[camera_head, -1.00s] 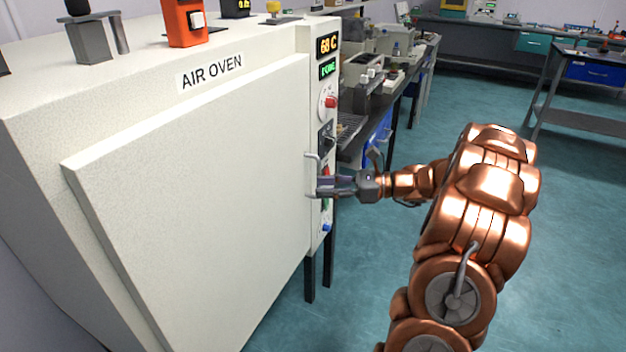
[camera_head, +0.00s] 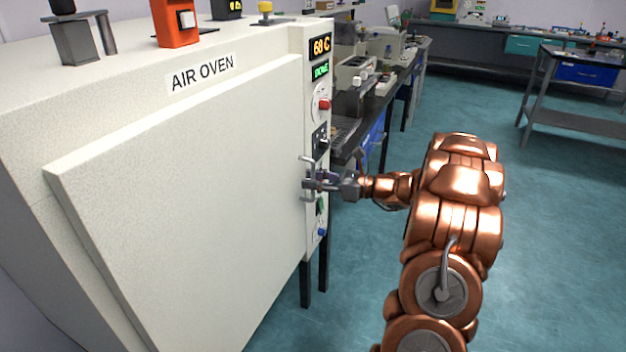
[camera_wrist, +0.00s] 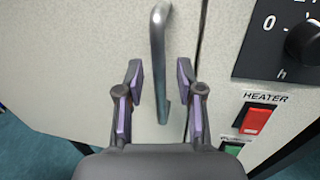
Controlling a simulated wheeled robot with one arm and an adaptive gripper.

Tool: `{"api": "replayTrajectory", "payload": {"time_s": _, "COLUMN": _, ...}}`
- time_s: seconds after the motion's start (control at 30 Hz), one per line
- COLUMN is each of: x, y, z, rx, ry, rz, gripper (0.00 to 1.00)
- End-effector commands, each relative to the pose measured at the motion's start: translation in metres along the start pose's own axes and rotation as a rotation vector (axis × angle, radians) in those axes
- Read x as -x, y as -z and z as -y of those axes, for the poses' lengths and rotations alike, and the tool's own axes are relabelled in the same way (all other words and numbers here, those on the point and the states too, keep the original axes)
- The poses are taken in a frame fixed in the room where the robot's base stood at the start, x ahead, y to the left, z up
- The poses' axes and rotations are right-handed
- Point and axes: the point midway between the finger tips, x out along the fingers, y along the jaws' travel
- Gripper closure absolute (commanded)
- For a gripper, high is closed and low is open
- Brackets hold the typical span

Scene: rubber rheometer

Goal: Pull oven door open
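The white air oven's door (camera_head: 190,200) looks closed; it fills the left of the head view. Its grey bar handle (camera_head: 304,163) stands upright at the door's right edge, and it also shows in the wrist view (camera_wrist: 158,45). My gripper (camera_head: 314,184) is at the lower part of the handle. In the wrist view my gripper (camera_wrist: 160,82) is open, with one purple-padded finger on each side of the handle. Gaps show between both pads and the bar. In the head view my fingers partly hide the handle's lower end.
Right of the door is a control panel with a display (camera_head: 320,46), a red knob (camera_head: 324,104) and a red heater switch (camera_wrist: 256,120). A bench with instruments (camera_head: 352,125) stands behind my gripper. The teal floor (camera_head: 560,240) to the right is clear.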

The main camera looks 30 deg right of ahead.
Motion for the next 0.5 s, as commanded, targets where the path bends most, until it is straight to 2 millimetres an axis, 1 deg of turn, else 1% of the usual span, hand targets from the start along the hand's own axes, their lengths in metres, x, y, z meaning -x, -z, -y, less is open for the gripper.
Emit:
{"api": "replayTrajectory", "payload": {"time_s": 0.3, "x": -0.0027, "y": -0.0003, "z": 0.0001, "rx": 0.001, "ry": 0.000, "rz": 0.000, "gripper": 0.63}}
{"api": "replayTrajectory", "payload": {"time_s": 0.5, "x": -0.0025, "y": -0.0004, "z": 0.0001, "rx": 0.001, "ry": 0.000, "rz": 0.000, "gripper": 0.84}}
